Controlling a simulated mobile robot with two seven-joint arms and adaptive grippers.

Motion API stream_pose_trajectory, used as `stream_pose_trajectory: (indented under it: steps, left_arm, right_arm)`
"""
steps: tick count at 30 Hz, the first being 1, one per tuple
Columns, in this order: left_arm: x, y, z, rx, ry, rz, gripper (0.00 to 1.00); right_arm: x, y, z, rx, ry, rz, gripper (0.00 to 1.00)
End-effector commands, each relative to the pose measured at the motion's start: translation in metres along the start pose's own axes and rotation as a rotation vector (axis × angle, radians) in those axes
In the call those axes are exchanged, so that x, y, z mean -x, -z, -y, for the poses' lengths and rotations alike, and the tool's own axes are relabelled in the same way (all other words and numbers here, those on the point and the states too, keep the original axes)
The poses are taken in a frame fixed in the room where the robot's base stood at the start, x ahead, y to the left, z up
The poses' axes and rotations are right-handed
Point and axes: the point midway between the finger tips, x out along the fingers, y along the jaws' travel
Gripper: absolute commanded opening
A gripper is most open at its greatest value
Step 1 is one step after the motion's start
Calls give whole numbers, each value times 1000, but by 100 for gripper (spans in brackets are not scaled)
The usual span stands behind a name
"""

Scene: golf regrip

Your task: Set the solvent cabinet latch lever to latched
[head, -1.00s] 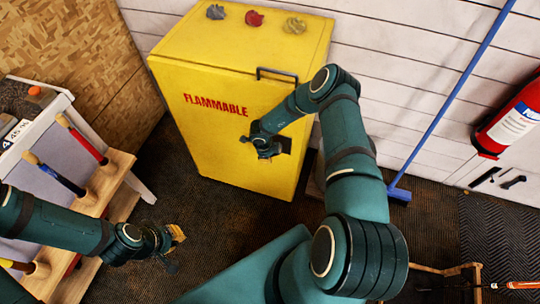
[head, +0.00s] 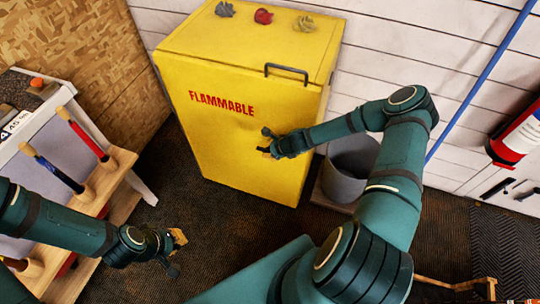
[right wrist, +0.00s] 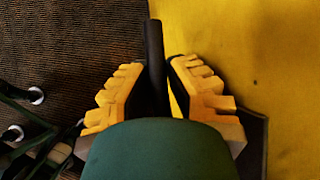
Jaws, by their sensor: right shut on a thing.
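The yellow solvent cabinet (head: 225,150) stands against the wall, marked FLAMMABLE. My right gripper (head: 268,143) is at the lower right of its front face, reaching in from the right. In the right wrist view a dark bar, the latch lever (right wrist: 155,50), runs between the ridged yellow pads of my right gripper (right wrist: 157,90), which is shut on it. Part of a dark plate (right wrist: 256,145) shows beside the right pad. In the head view the lever is mostly hidden by the gripper. My left gripper (head: 174,252) is open and empty, over the floor.
A wooden rack (head: 105,180) with upright handles stands at the left. A grey bin (head: 348,165) stands right of the cabinet. A blue pole (head: 480,85) and a red fire extinguisher (head: 512,140) are at the right wall. Open floor lies before the cabinet.

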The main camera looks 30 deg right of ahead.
Motion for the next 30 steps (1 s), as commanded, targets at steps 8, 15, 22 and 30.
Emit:
stream_pose_trajectory:
  steps: [8,15,22,30]
  left_arm:
    - [-6,1,2,0,0,-4,0]
    - [-5,1,2,0,0,-4,0]
    - [-5,1,2,0,0,-4,0]
    - [-5,1,2,0,0,-4,0]
  right_arm:
    - [2,-2,0,-7,3,43,0]
    - [2,-3,0,-6,3,45,0]
    - [2,-3,0,-6,4,45,31]
    - [3,-2,1,-6,5,43,31]
